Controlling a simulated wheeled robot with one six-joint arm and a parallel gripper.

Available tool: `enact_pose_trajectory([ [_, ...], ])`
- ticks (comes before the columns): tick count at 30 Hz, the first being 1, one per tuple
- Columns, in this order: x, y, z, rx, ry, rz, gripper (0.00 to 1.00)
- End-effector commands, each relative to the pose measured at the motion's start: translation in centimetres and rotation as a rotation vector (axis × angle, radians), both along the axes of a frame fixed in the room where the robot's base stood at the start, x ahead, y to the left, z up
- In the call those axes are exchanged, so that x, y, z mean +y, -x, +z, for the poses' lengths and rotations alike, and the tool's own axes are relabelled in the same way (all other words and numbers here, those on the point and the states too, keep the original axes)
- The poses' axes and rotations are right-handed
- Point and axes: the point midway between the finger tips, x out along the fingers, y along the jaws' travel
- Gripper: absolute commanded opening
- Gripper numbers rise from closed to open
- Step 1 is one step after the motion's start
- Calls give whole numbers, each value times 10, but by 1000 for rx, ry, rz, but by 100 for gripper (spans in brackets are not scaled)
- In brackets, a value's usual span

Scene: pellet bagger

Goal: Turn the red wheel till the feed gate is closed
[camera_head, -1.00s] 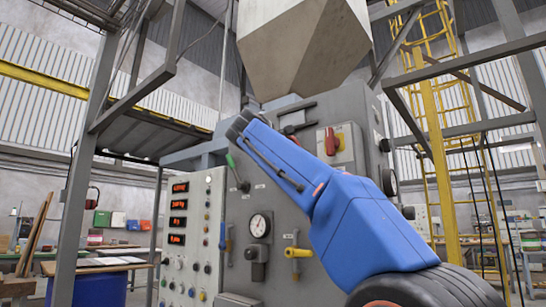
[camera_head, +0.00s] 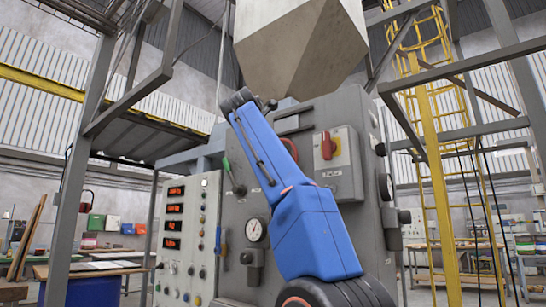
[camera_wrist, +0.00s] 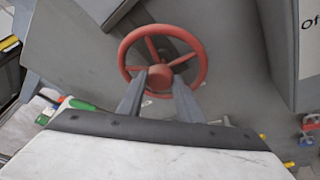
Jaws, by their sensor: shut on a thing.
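In the wrist view the red wheel (camera_wrist: 181,64) stands upright on a grey panel, with a round rim, spokes and a hub. My gripper (camera_wrist: 160,77) reaches up to it from below in the picture. Its two grey fingers lie either side of the red hub and are shut on it. The lower rim passes behind the fingers. In the head view my blue arm covers much of the machine front, and a small red arc (camera_head: 290,149) shows beside it, perhaps the wheel's rim. The gripper cannot be made out there. I cannot identify the feed gate in either view.
A control panel (camera_head: 188,240) with red displays stands at the left. A pale hopper (camera_head: 300,50) hangs above. Steel frames and a yellow ladder (camera_head: 435,170) flank the machine.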

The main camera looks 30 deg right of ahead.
Motion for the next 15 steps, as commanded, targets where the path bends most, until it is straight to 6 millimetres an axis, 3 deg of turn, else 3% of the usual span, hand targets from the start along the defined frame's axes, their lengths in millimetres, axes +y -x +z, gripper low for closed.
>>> enact_pose_trajectory([
  [15, 0, -1, 0, 33, 14, 1, 0],
])
